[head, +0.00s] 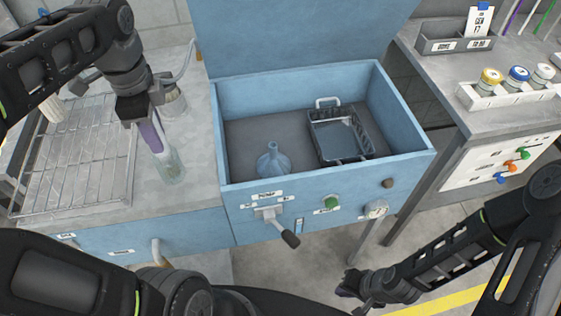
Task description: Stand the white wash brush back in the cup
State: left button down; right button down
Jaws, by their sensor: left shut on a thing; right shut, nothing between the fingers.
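My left gripper (153,142) points down over the bench on the left, its purple fingers shut on a slim pale thing. I take it for the white wash brush (162,147), but the fingers hide most of it. A clear cup (170,172) stands right under the fingers near the bench's front edge. The pale thing's lower end is at or inside the cup's mouth; I cannot tell how deep. My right gripper (349,286) is low in front of the blue washer, shut and empty, away from the cup.
A wire rack (85,165) lies left of the cup. A greyish container (173,103) stands behind it. At right, a bench carries a white rack of capped jars (510,93).

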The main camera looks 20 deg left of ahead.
pick_arm(q)
jog(key=shift+f, duration=0.3)
pick_arm(e)
jog(key=shift+f, duration=0.2)
pick_arm(q)
jog(key=c, duration=1)
grip_release()
jog(key=shift+c, duration=0.2)
jog(key=shift+r, duration=0.1)
pick_arm(e)
jog(key=shift+r, duration=0.1)
